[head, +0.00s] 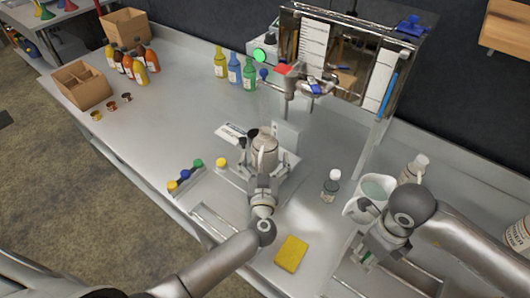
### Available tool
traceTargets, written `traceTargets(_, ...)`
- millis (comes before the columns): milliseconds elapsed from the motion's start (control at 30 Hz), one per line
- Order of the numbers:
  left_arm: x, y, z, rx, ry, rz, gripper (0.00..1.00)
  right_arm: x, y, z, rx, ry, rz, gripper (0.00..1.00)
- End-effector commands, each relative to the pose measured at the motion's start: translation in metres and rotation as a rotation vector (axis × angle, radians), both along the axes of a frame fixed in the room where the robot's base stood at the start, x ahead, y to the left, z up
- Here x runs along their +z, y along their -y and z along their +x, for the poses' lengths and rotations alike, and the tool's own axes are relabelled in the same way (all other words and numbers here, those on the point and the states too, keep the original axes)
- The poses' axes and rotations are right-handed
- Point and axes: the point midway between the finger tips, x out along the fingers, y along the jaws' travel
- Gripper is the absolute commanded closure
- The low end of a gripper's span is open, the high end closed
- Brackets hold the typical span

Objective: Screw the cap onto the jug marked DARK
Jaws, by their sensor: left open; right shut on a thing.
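A pale jug-like vessel with a handle (265,148) stands upright on a low stand at the middle of the bench; I cannot read a DARK mark on it. My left gripper (263,180) is open just in front of it, and I cannot tell whether it touches. My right gripper (368,250) is shut at the lower right, pointing down over the bench, with a small green piece showing at its fingers; I cannot tell what it is. Green, blue and yellow round caps (185,174) lie in a row at left. A single yellow cap (221,163) lies nearer the vessel.
A white tub (371,192), a small white-capped bottle (331,184) and a pale jug (413,168) stand at right. A yellow sponge (291,254) lies in front. Yellow, blue and green bottles (235,70) stand behind. An open box (81,86) and several syrup bottles are far left.

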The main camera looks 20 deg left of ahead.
Motion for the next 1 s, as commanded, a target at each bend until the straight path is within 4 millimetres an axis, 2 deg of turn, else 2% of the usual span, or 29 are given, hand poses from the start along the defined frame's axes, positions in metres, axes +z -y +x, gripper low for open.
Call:
traceTargets(133, 0.0001, -0.0036, 0.0130, 0.000, 0.001, 0.001, 0.05, -0.0013, 0.0000, 0.0000, 0.000, 0.000, 0.000, 0.74)
traceTargets(500, -0.0001, -0.0040, 0.0143, 0.000, -0.001, 0.000, 0.05, -0.0012, 0.0000, 0.0000, 0.000, 0.000, 0.000, 0.74)
traceTargets(1000, 0.0000, -0.0037, 0.0142, 0.000, 0.000, 0.000, 0.69, -0.0012, 0.0000, 0.0000, 0.000, 0.000, 0.000, 0.74)
